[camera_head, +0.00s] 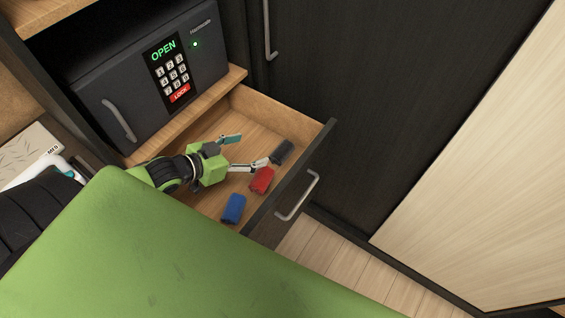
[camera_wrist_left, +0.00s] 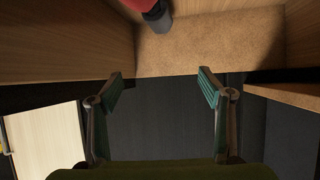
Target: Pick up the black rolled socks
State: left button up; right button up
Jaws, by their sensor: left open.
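The black rolled socks (camera_head: 282,151) lie in the open drawer, near its front right corner. The red rolled socks (camera_head: 262,180) lie beside them, and the blue rolled socks (camera_head: 233,209) lie nearer the camera. My left gripper (camera_head: 249,151) is open and empty inside the drawer, left of the black socks, with one finger close to the black and red socks. Contact cannot be told. In the left wrist view the open fingers frame empty space, and the dark end of the black socks (camera_wrist_left: 158,19) shows at the top beside the red socks (camera_wrist_left: 133,4).
The wooden drawer (camera_head: 322,133) has raised walls around the socks and a front with a metal handle (camera_head: 298,196). A black safe (camera_head: 150,68) reading OPEN stands above and behind it. A dark cabinet door (camera_head: 390,80) is at the right.

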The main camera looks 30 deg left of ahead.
pick_arm(q)
jog(key=b, duration=0.4)
send_near(274, 155)
jog(key=b+x, duration=0.1)
jog(key=x, duration=0.6)
jog(key=shift+w+d+f, duration=0.2)
jog(key=shift+w, duration=0.3)
jog(key=shift+x, duration=2.35)
pick_arm(e)
notch_tip(274, 155, down, 8)
jog(key=a, duration=0.1)
jog(key=shift+w+r, duration=0.2)
jog(key=shift+w, duration=0.2)
pick_arm(q)
jog(key=c, duration=1.2)
